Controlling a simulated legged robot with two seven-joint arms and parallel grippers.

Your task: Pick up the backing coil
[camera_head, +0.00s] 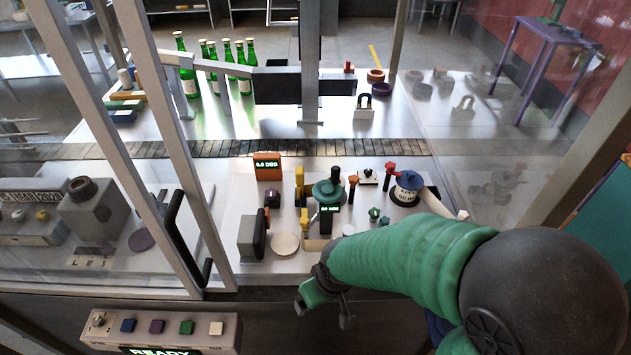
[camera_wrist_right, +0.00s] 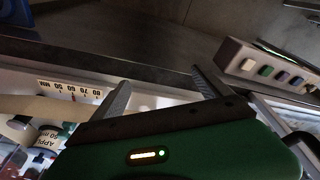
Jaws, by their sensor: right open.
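No thing in view is plainly recognisable as the backing coil. Ring-shaped candidates are an orange ring (camera_head: 375,75) and a dark red ring (camera_head: 381,89) on the back table. A blue-topped round unit (camera_head: 407,188) with a white label stands on the front bench; its label also shows in the right wrist view (camera_wrist_right: 46,141). My right gripper (camera_head: 328,304) is open and empty at the bench's front edge, apart from all of these. In the right wrist view its two fingers (camera_wrist_right: 160,85) are spread with nothing between them. My left gripper is not in view.
Framed clear panels and posts (camera_head: 170,130) enclose the bench on the left. Several green bottles (camera_head: 187,75) stand behind the conveyor (camera_head: 300,148). A white disc (camera_head: 285,243) lies beside a grey block (camera_head: 250,236). A button box (camera_head: 160,330) is at the front left.

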